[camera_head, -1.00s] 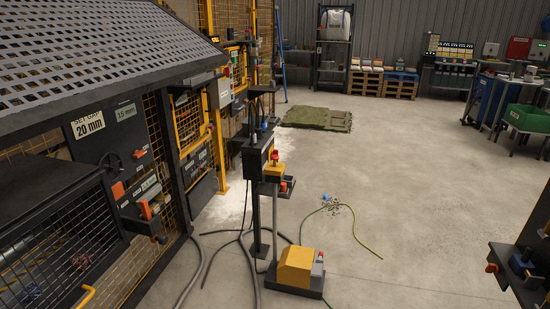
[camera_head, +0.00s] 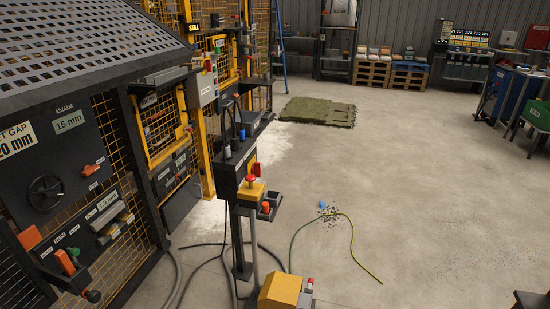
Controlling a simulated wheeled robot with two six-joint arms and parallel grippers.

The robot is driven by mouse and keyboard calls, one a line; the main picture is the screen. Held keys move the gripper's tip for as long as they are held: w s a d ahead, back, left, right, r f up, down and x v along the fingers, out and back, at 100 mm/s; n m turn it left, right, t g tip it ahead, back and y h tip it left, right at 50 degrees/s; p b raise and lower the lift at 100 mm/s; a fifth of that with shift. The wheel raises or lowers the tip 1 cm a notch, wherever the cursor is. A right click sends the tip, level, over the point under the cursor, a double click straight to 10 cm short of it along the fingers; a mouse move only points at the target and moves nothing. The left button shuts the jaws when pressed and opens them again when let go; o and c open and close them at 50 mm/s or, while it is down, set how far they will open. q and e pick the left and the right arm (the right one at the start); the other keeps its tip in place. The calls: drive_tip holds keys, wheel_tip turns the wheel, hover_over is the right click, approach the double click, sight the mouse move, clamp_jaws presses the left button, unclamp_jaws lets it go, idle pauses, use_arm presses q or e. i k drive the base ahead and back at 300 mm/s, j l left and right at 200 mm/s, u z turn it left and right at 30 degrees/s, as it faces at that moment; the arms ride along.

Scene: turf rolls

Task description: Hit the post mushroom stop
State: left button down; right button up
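The post mushroom stop (camera_head: 250,179) is a red mushroom-shaped button on a yellow box (camera_head: 251,193). A second small red-topped part (camera_head: 265,208) sits on a dark bracket just below and to the right. Neither of my grippers shows in the view.
A yellow floor box (camera_head: 281,291) stands at the post's foot. Cables (camera_head: 205,265) and a yellow-green hose (camera_head: 352,245) lie on the floor. A mesh-guarded machine (camera_head: 120,200) fills the left. Concrete floor (camera_head: 430,190) to the right is mostly clear.

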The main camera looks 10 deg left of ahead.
sight(250, 178)
drive_tip(key=i+l, duration=0.15)
drive_tip(key=i, duration=0.25)
drive_tip(key=i+l+z, duration=0.15)
drive_tip(key=i, duration=0.3)
drive_tip(key=i+l, duration=0.15)
drive_tip(key=i, duration=0.25)
